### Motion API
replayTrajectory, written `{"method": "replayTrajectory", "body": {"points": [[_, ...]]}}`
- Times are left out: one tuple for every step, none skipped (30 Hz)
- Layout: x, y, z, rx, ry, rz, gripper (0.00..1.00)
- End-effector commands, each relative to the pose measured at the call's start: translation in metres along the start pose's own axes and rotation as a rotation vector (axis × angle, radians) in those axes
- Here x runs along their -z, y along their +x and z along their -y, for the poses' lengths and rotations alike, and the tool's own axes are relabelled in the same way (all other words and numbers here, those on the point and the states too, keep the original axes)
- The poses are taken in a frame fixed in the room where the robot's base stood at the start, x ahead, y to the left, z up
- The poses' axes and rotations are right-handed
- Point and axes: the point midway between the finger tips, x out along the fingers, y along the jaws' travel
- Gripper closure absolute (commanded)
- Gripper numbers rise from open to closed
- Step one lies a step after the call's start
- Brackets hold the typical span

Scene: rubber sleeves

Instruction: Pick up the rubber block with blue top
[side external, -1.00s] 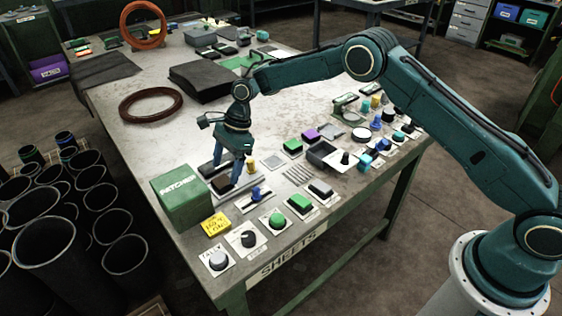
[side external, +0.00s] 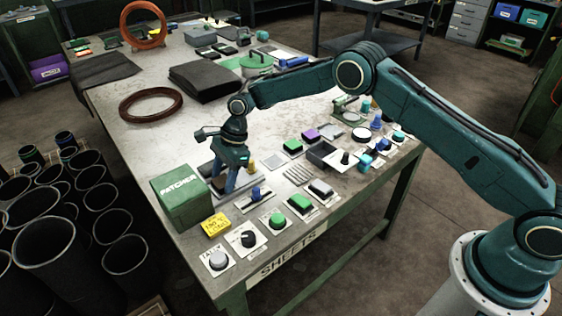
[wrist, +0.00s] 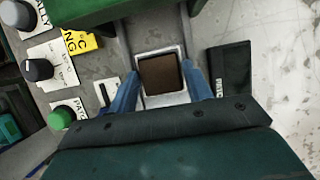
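My gripper (side external: 222,184) points down beside the green box. In the wrist view, its two blue fingers (wrist: 161,92) are apart, on either side of a dark brown square block (wrist: 161,75) in a shallow metal tray (wrist: 146,102). I cannot tell whether the fingers touch the tray, and nothing is visibly gripped. The block's top looks brown, not blue. Light blue pieces (side external: 364,161) stand further right, near the table edge. I cannot tell which one is the rubber block with blue top.
The green box (side external: 182,202) is close to the gripper's left. Buttons and a black knob (side external: 248,238) line the front edge. Blocks with green (side external: 292,146) and purple tops (side external: 310,135) stand to the right. A brown ring (side external: 151,104) lies behind, with bare tabletop around it.

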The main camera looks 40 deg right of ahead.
Motion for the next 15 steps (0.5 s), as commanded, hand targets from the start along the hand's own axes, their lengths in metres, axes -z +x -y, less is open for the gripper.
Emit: {"method": "replayTrajectory", "body": {"points": [[0.0,-0.0001,0.0,0.0,0.0,0.0,0.6],[0.0,-0.0001,0.0,0.0,0.0,0.0,0.66],[0.0,-0.0001,0.0,0.0,0.0,0.0,0.74],[0.0,-0.0001,0.0,0.0,0.0,0.0,0.8],[0.0,-0.0001,0.0,0.0,0.0,0.0,0.8],[-0.0001,-0.0002,0.0,0.0,0.0,0.0,0.8],[-0.0001,-0.0002,0.0,0.0,0.0,0.0,0.8],[-0.0001,-0.0003,0.0001,0.0,0.0,0.0,0.8],[-0.0001,-0.0003,0.0001,0.0,0.0,0.0,0.8],[-0.0001,-0.0003,0.0001,0.0,0.0,0.0,0.8],[-0.0001,-0.0003,0.0001,0.0,0.0,0.0,0.8],[-0.0003,-0.0007,0.0001,0.0,0.0,0.0,0.8],[-0.0005,-0.0012,0.0002,0.001,0.0,0.0,0.8],[-0.0008,-0.0019,0.0002,0.001,0.0,0.0,0.8],[-0.0014,-0.0033,0.0003,0.001,-0.001,0.0,0.8]]}}
